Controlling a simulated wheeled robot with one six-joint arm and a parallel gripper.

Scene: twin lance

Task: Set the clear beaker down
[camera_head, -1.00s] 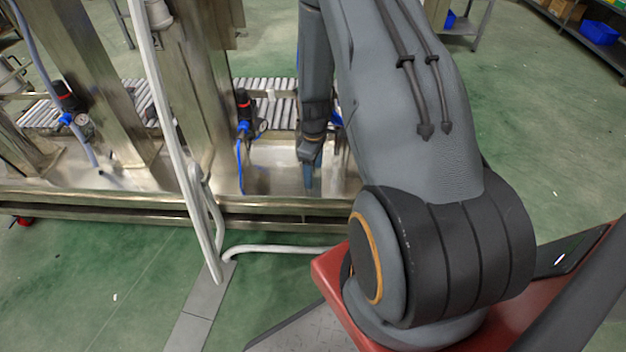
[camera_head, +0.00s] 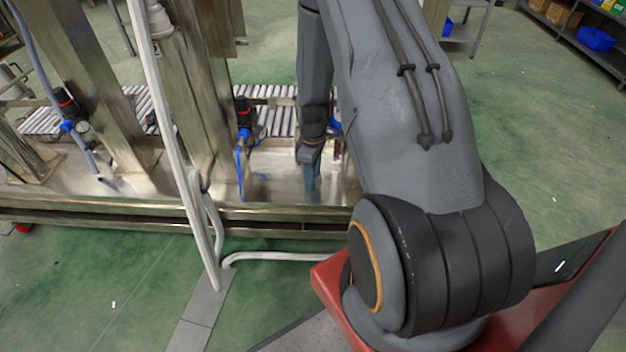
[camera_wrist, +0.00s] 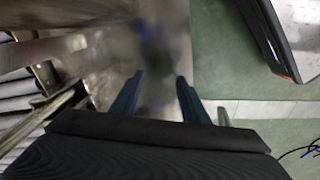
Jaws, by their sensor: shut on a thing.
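My gripper (camera_head: 311,178) points down over the steel bench, beside the conveyor. In the wrist view its two blue fingers (camera_wrist: 158,95) stand apart with a clear, blurred patch between them. This patch looks like the clear beaker (camera_wrist: 157,65), held between the fingers, though its outline is very faint. I cannot make out the beaker in the head view, and I cannot tell whether its base touches the bench.
The steel bench (camera_head: 271,187) has a raised front rail. A roller conveyor (camera_head: 276,121) runs behind it. A regulator with a blue tube (camera_head: 243,122) stands left of my gripper, and a white pipe (camera_head: 163,105) rises farther left. Green floor lies in front.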

